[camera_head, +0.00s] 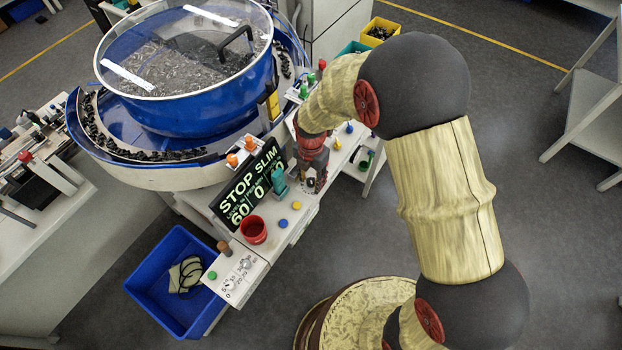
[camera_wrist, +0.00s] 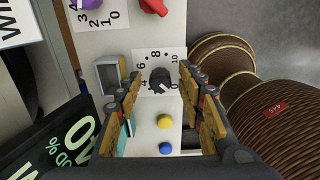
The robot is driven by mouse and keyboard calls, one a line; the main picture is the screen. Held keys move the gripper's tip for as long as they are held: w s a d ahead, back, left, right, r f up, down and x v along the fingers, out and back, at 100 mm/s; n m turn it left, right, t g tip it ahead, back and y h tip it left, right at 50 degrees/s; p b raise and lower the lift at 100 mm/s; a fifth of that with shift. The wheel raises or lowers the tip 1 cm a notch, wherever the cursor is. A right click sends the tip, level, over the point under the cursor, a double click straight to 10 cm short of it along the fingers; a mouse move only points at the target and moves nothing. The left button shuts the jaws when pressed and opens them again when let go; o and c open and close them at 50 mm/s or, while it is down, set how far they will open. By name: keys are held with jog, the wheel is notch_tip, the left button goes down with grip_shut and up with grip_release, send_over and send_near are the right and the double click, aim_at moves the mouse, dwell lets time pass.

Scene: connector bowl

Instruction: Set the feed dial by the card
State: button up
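My gripper (camera_head: 314,172) points down over the back part of the white panel in the head view. In the wrist view its two fingers (camera_wrist: 165,80) are apart, with clear space on both sides of a black dial knob (camera_wrist: 160,79). The knob sits on a white scale plate marked 4, 6, 8, 10; a pale pointer mark shows on its lower side. No label naming the dial is readable. A black board (camera_head: 248,184) with green words "STOP SLIM" and numbers, including 60 and 0, leans left of the gripper; part is hidden. A white card (camera_wrist: 18,22) with cut-off lettering shows in the wrist view.
A purple knob (camera_wrist: 88,4) and a red knob (camera_wrist: 153,6) lie beyond the dial. Yellow (camera_wrist: 164,121) and blue (camera_wrist: 166,148) buttons lie on the near side. A red cup (camera_head: 253,230), grey knob (camera_head: 246,264) and blue bowl feeder (camera_head: 190,105) stand around.

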jog(key=shift+c, duration=0.6)
grip_shut()
